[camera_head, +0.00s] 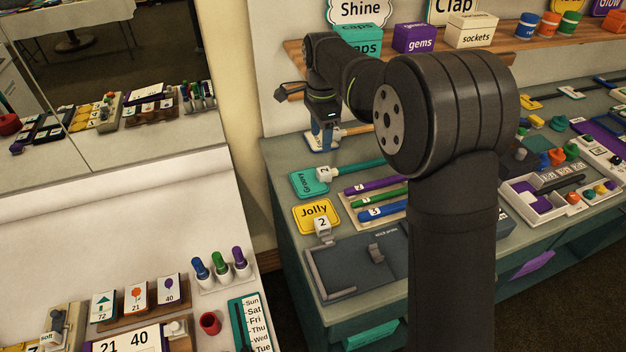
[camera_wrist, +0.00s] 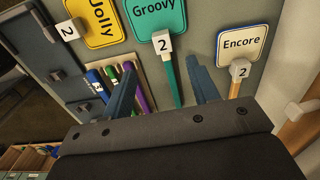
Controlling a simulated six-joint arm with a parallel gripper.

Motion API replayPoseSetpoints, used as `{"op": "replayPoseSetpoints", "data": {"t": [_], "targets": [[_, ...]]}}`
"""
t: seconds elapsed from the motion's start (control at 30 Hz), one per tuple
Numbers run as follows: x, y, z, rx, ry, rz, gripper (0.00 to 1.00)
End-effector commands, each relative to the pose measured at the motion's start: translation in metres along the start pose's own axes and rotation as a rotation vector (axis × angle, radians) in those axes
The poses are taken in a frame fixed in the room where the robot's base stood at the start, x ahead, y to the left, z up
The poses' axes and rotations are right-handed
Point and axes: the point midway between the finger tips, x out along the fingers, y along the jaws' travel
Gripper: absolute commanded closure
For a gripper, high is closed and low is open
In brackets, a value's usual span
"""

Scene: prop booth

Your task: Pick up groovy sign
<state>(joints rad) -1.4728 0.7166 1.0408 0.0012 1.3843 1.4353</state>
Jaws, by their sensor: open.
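The groovy sign is a teal board (camera_head: 308,184) with dark lettering, lying flat on the grey-green counter, with a teal handle running right from a white block marked 2. In the wrist view, the groovy sign (camera_wrist: 157,14) is at the top middle, its upper edge cut off. My gripper (camera_wrist: 161,67) is open with blue fingers, and in that view the teal handle lies between them. Whether they touch it I cannot tell. In the head view, my gripper (camera_head: 323,140) points down above the counter, beyond the sign; its fingertips are hard to make out.
The yellow Jolly sign (camera_head: 316,214) lies nearer the camera, and the white Encore sign (camera_wrist: 240,44) lies to the right in the wrist view. Coloured markers (camera_head: 374,190) sit in a tray beside the handle. A wooden shelf (camera_head: 520,48) runs above the counter.

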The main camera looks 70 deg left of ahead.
Motion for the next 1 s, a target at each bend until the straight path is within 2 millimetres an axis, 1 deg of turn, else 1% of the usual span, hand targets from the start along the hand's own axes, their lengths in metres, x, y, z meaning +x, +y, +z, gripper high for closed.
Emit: {"op": "replayPoseSetpoints", "data": {"t": [0.3,0.4,0.57,0.8,0.9,1.0], "targets": [[0.052,0.000,0.000,0.004,0.002,0.003,0.45],[0.062,0.000,0.000,0.004,0.002,0.002,0.45],[0.073,0.000,-0.001,0.004,0.001,0.002,0.45],[0.108,-0.001,-0.004,0.004,0.001,0.002,0.45],[0.116,-0.001,-0.004,0.004,0.001,-0.002,0.45],[0.119,-0.002,-0.004,0.004,0.001,-0.003,0.45]]}}
